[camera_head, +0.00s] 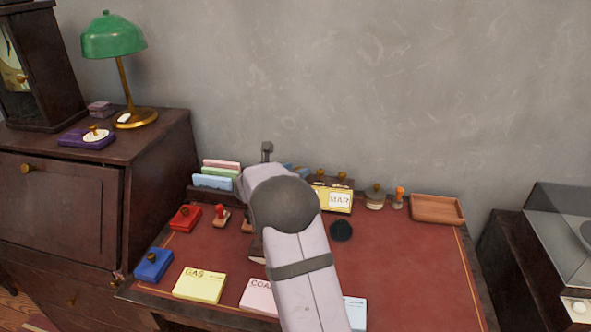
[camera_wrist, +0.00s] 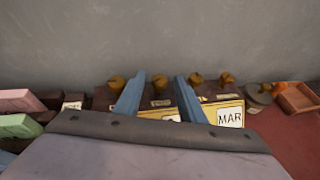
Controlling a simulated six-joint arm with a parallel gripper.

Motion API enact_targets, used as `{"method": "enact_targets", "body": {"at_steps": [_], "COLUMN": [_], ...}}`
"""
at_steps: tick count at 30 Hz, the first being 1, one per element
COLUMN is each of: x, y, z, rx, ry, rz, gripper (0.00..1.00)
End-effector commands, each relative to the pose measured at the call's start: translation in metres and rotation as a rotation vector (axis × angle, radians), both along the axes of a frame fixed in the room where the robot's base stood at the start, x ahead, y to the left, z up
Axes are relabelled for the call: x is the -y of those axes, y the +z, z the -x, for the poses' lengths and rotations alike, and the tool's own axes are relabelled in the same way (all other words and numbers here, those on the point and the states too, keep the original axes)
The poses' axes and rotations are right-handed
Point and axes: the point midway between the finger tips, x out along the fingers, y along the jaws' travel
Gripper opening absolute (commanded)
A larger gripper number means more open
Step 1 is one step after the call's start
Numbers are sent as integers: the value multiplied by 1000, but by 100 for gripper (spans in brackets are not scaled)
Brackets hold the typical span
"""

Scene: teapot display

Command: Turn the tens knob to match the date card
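A dark wooden date display with yellow front panels stands at the back of the desk; its panel reading MAR shows in the wrist view (camera_wrist: 230,117) and in the head view (camera_head: 340,200). Several brass knobs line its top. In the wrist view my gripper (camera_wrist: 160,76) has its two blue fingers apart, one on each side of a knob (camera_wrist: 160,83); I cannot tell whether they touch it. Another knob (camera_wrist: 115,82) is left of the fingers and two more are right. The left panels are partly hidden, their numbers unreadable. I cannot identify the date card.
The red desk top (camera_head: 420,260) is clear at right. A wooden tray (camera_head: 437,208) and stamps (camera_head: 398,197) stand right of the display. Colored cards (camera_head: 215,181) stand at left. A yellow GAS pad (camera_head: 200,284) lies in front. My arm hides the desk's middle.

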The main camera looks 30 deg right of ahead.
Motion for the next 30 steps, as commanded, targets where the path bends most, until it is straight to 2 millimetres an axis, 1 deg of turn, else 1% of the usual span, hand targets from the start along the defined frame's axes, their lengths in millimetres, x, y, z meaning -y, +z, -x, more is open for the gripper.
{"method": "enact_targets", "body": {"at_steps": [9, 11, 12, 14, 23, 30], "x": [2, 2, 2, 2, 3, 5], "y": [-1, -1, -1, 0, -2, -5], "z": [-1, -1, -1, -1, -1, 1], "rx": [1, 1, 1, 1, 1, 6], "ry": [0, 0, 0, 0, 14, 90], "rz": [1, 1, 1, 1, 1, 1], "gripper": [36, 22, 12, 0, 0, 0]}}
